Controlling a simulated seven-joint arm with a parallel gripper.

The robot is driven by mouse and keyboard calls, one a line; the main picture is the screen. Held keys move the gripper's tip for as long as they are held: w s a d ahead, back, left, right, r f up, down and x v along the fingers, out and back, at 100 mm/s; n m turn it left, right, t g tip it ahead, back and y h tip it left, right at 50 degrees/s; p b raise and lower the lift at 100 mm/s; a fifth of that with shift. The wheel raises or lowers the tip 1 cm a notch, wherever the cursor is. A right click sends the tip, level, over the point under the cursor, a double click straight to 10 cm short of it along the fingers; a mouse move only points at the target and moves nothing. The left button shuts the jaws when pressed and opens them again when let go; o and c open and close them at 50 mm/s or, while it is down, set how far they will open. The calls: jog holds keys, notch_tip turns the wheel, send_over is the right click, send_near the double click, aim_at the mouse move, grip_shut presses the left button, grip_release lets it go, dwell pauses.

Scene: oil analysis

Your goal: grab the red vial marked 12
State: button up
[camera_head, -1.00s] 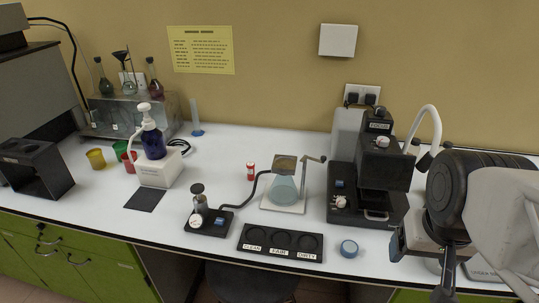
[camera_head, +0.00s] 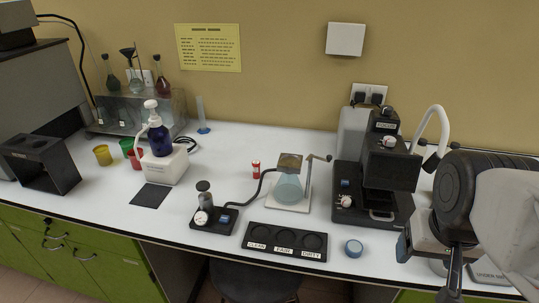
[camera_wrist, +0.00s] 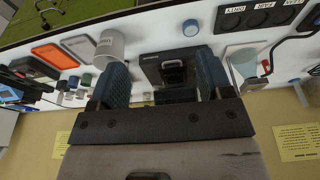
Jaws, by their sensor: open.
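A small red vial with a white label (camera_head: 256,169) stands upright on the white bench, left of the flask stand. Its number is too small to read. In the wrist view a small red-and-white thing (camera_wrist: 266,66) beside the flask appears to be the same vial. My gripper (camera_head: 428,262) is at the far right of the head view, beyond the microscope-like device and well away from the vial. In the wrist view my gripper (camera_wrist: 163,76) has its two blue-grey fingers wide apart, with nothing held between them.
A glass flask on a stand (camera_head: 289,188) is right of the vial. The black device (camera_head: 375,205) stands between flask and gripper.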

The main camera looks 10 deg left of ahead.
jog(key=shift+c, duration=0.8)
jog(key=w+a+r+n+t+y, duration=0.15)
jog(key=w+a+t, duration=0.25)
jog(key=w+a, duration=0.95)
jog(key=w+a+r+m+t+y, duration=0.1)
jog(key=w+a+t+y, duration=0.2)
jog(key=w+a, duration=1.1)
jog(key=w+a+f+m+t+h, duration=0.1)
jog(key=w+a+f+h, duration=0.2)
jog(key=w+a+f, duration=0.2)
jog(key=w+a+f+m+t+h, duration=0.1)
jog(key=w+a+f+h, duration=0.2)
jog(key=a, duration=0.6)
notch_tip(320, 180, down, 3)
jog(key=shift+w+h, duration=0.35)
jog(key=shift+w, duration=0.85)
